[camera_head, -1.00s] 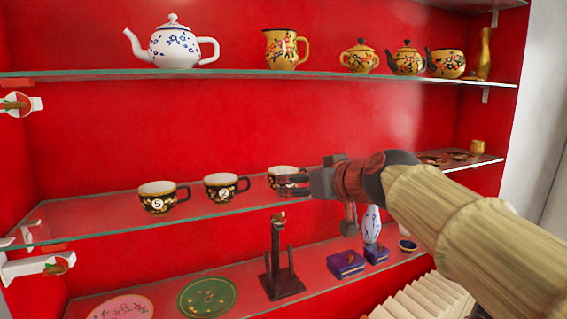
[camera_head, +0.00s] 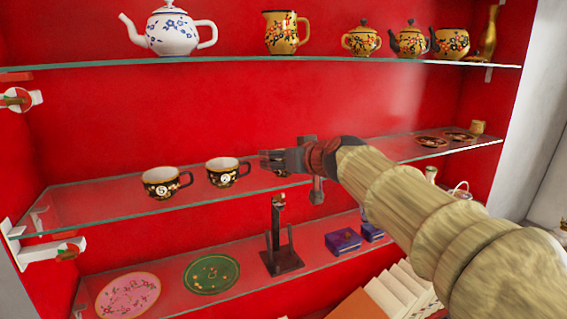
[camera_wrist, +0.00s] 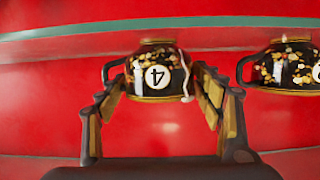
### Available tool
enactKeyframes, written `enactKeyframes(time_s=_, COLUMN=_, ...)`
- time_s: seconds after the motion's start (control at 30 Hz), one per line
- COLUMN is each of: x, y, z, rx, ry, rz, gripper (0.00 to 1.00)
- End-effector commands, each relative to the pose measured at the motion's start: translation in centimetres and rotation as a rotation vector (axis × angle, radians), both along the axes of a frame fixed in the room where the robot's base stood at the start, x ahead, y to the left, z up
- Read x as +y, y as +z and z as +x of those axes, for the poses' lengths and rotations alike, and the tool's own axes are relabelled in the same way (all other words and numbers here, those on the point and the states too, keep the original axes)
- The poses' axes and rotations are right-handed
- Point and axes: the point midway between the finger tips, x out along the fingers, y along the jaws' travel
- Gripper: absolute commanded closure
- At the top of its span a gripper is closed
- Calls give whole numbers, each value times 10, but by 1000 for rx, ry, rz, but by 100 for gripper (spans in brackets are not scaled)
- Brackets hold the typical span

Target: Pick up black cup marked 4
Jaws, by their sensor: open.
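The black cup marked 4 (camera_wrist: 146,82) has a floral pattern and a white number disc, and appears upside down in the wrist view. My gripper (camera_wrist: 160,92) is open, with one finger on each side of the cup in that view. Contact and exact depth cannot be told. In the head view, my gripper (camera_head: 272,160) is at the middle glass shelf, right of the cup marked 2 (camera_head: 226,174). It hides nearly all of the cup behind it.
A neighbouring black cup (camera_wrist: 285,68) stands close by in the wrist view. The cup marked 5 (camera_head: 162,183) is further left on the glass shelf (camera_head: 90,213). The upper shelf (camera_head: 240,68) holds teapots and a jug. A dark stand (camera_head: 280,262) is on the shelf below.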

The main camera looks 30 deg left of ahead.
Motion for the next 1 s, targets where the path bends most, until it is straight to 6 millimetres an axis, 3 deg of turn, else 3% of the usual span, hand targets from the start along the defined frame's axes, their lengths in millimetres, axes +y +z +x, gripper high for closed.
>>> enactKeyframes(time_s=0.13, x=0, y=0, z=0, rx=0, ry=0, rz=0, gripper=34)
enactKeyframes(time_s=0.77, x=-1, y=0, z=0, rx=0, ry=0, rz=0, gripper=69)
enactKeyframes(time_s=1.0, x=-1, y=1, z=0, rx=-1, ry=0, rz=0, gripper=69)
